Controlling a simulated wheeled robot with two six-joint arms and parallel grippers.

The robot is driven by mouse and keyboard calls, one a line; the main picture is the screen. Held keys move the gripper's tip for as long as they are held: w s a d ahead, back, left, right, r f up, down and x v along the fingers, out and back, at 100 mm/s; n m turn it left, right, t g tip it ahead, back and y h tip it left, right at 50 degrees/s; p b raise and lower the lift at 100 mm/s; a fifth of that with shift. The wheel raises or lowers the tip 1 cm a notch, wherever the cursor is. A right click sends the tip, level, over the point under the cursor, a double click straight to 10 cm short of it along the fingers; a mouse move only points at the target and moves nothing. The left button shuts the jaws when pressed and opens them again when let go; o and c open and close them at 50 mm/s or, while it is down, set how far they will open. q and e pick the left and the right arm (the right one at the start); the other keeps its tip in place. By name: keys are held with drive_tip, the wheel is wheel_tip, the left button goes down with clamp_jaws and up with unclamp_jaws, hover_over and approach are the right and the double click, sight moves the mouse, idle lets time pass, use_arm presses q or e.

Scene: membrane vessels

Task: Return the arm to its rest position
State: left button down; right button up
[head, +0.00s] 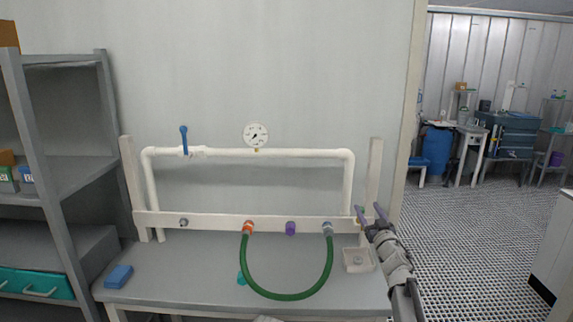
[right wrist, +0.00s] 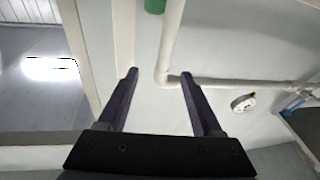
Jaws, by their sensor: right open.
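My right gripper (head: 369,212) is open and empty in the head view, in front of the right end of the white rack board (head: 205,219). Its two purple fingers point up and away from me. In the right wrist view the open fingers (right wrist: 158,76) stand apart with bare wall and a white pipe (right wrist: 172,45) beyond them. A green hose (head: 290,296) hangs in a U between an orange fitting (head: 248,227) and a grey-blue fitting (head: 328,228) on the board. A purple fitting (head: 291,228) sits between them. My left gripper is not in view.
The grey bench (head: 190,270) carries a blue block (head: 118,276), a teal piece (head: 241,279) and a small square tray (head: 358,260). A pressure gauge (head: 256,134) and a blue-handled valve (head: 184,139) sit on the pipe. Grey shelves (head: 75,150) stand left; open floor (head: 470,240) lies right.

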drive_tip(key=s+a+f+m+g+h, duration=0.1)
drive_tip(key=s+a+f+g+h, duration=0.1)
drive_tip(key=s+f, duration=0.3)
drive_tip(key=s+a+f+m+g+h, duration=0.1)
drive_tip(key=s+a+f+g+h, duration=0.1)
drive_tip(key=s+a+f+g, duration=0.2)
drive_tip(key=s+a+f+m+g+h+p, duration=0.1)
drive_tip(key=s+a+f+g+h, duration=0.1)
drive_tip(key=s+f, duration=0.4)
drive_tip(key=shift+a+f+m+g, duration=0.3)
drive_tip(key=shift+a+f+g, duration=0.45)
drive_tip(key=shift+g, duration=0.35)
drive_tip(key=s+a+f+n+g, duration=0.1)
drive_tip(key=s+a+f+g, duration=0.1)
drive_tip(key=s, duration=0.6)
drive_tip(key=s+a+f+n+g+y, duration=0.1)
drive_tip(key=s+a+f+n+g, duration=0.1)
drive_tip(key=s, duration=0.7)
drive_tip(key=s+a+f+n+g+y+p, duration=0.1)
drive_tip(key=s+a+f+n+g, duration=0.1)
drive_tip(key=s+a+g, duration=0.4)
drive_tip(key=s+f, duration=0.1)
drive_tip(key=s, duration=0.2)
drive_tip(key=shift+s+a+f, duration=0.2)
drive_tip(key=shift+a+f, duration=0.2)
